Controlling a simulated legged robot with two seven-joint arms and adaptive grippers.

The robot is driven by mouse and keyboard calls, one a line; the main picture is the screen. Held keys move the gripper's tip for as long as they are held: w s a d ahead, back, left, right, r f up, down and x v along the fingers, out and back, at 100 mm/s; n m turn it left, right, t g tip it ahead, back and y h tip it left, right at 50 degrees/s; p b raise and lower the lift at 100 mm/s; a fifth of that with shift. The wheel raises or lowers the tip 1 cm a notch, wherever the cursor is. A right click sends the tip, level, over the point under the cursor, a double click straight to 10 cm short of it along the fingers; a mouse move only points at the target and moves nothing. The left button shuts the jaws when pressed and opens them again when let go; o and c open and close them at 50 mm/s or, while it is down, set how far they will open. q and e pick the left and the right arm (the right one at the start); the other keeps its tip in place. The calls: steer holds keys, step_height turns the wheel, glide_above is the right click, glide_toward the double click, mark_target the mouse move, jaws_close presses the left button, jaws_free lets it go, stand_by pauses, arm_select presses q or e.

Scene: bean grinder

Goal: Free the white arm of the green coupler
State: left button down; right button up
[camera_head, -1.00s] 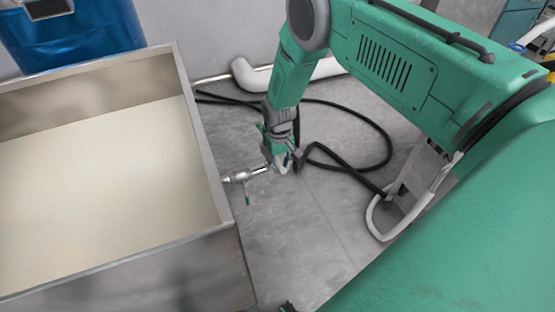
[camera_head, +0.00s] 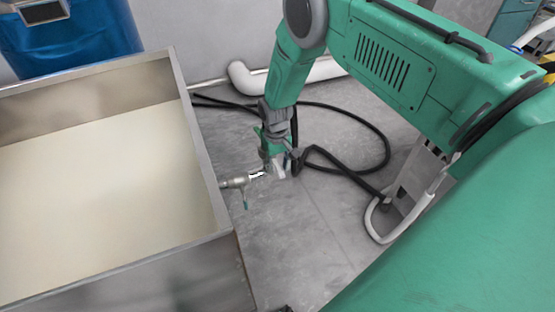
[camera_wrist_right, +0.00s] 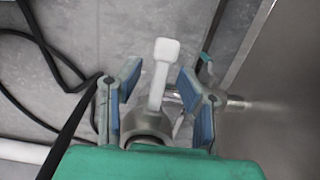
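My right gripper (camera_head: 275,158) hangs down close to the tank's outlet in the head view, small and partly hidden by its own parts. In the right wrist view its two blue-padded fingers (camera_wrist_right: 160,92) stand open. A white arm (camera_wrist_right: 156,82) with a square end rises between them, apparently touching neither. A grey round part (camera_wrist_right: 150,127), apparently of the coupler, sits at its foot between the fingers. A smaller white piece shows by the right finger. The coupler's green body cannot be told from the gripper's green. My left gripper is not in view.
A metal tank (camera_head: 215,180) fills the left. Its outlet pipe (camera_head: 236,183) has a small teal handle (camera_head: 246,199) and points toward my right gripper. A black hose (camera_head: 385,135) loops on the grey floor behind. A white pipe (camera_head: 320,71) lies along the wall.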

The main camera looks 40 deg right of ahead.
mark_target(276, 164)
step_height(276, 164, up, 11)
steer(key=w, duration=0.1)
steer(key=shift+d, duration=0.15)
steer(key=shift+w, duration=0.15)
